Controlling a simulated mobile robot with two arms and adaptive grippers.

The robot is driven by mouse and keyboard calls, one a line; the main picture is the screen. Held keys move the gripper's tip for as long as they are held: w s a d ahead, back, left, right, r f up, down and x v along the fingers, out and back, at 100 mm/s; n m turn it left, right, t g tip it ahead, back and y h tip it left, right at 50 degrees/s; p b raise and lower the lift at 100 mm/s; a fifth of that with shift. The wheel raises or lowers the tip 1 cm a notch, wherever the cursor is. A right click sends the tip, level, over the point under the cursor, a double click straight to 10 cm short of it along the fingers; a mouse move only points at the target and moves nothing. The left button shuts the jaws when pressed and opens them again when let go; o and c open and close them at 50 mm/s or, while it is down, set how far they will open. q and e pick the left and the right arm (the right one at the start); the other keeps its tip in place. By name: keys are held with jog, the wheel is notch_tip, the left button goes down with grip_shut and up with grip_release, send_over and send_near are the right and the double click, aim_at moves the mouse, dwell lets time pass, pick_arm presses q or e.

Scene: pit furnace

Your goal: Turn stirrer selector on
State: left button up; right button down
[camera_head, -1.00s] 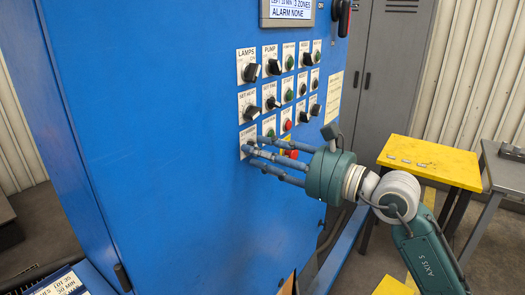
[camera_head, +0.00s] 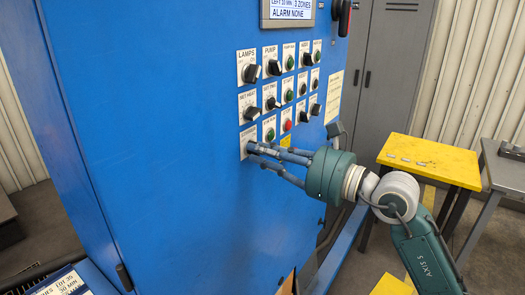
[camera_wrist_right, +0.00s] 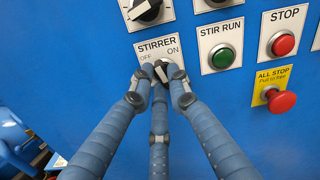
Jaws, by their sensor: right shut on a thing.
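The stirrer selector (camera_wrist_right: 161,71) is a black knob with a pale mark. Its white plate (camera_wrist_right: 158,48) reads STIRRER, with OFF at left and ON at right. My right gripper (camera_wrist_right: 163,76) has its blue fingers closed around the knob, which they partly hide; I cannot tell its exact setting. In the head view the right gripper (camera_head: 250,150) reaches in from the right to the lowest left plate (camera_head: 247,134) of the panel, and its fingers cover the knob. My left gripper is not in view.
Close by are the green STIR RUN button (camera_wrist_right: 223,57), the red STOP button (camera_wrist_right: 284,44) and the red ALL STOP button (camera_wrist_right: 282,101). Other knobs sit above on the blue cabinet (camera_head: 150,150). A yellow table (camera_head: 430,160) stands at right.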

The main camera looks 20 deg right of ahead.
jog(key=shift+d+r+m+p, duration=0.1)
jog(key=shift+m+p, duration=1.35)
jog(key=shift+m, duration=0.75)
jog(key=shift+d+r+m+p, duration=0.1)
jog(key=shift+m+p, duration=1.3)
jog(key=shift+m, duration=0.8)
jog(key=shift+a, duration=0.1)
jog(key=c, duration=1.7)
grip_release()
jog(key=shift+o, duration=0.2)
